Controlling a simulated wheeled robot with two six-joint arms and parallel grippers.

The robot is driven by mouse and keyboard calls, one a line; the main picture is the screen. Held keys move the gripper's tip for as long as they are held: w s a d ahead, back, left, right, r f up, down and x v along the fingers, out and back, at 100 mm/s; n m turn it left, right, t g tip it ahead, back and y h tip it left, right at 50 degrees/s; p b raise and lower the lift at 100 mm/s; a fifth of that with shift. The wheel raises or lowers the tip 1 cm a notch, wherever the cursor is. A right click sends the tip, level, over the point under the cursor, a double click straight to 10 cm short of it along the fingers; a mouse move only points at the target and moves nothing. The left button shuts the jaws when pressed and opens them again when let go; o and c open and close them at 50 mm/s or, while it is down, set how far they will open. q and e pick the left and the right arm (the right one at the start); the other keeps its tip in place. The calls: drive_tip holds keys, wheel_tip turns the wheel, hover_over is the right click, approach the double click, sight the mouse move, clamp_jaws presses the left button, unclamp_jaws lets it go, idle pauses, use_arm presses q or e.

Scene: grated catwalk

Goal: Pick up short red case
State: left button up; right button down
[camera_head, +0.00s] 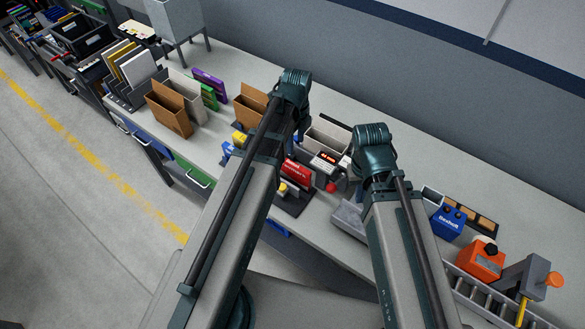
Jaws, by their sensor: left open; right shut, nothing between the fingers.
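A short red case (297,171) with pale lettering stands on the long grey workbench (345,262), in the gap between my two arms. Its left side is close to the edge of my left arm in the picture, and I cannot tell whether part of it is hidden. My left arm reaches up past its left side and my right arm stands to its right. Both arms bend at the top, and neither gripper's fingers show. I see nothing holding the case.
Near the case are a dark device with a lit display (327,160) and a red round knob (331,187). Brown file holders (168,112) stand left; a blue box (447,222) and an orange box (480,261) stand right. A wall backs the bench.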

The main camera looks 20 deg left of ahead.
sight(294, 164)
use_arm(q)
drive_tip(key=shift+w+a+f+b, duration=0.1)
drive_tip(key=shift+f+b, duration=4.15)
drive_tip(key=f+b, duration=0.5)
drive_tip(key=shift+w+a+f, duration=0.2)
drive_tip(key=shift+f, duration=0.05)
use_arm(e)
wheel_tip(294, 164, down, 14)
drive_tip(key=shift+r, duration=0.1)
use_arm(q)
drive_tip(key=shift+r, duration=0.1)
clamp_jaws()
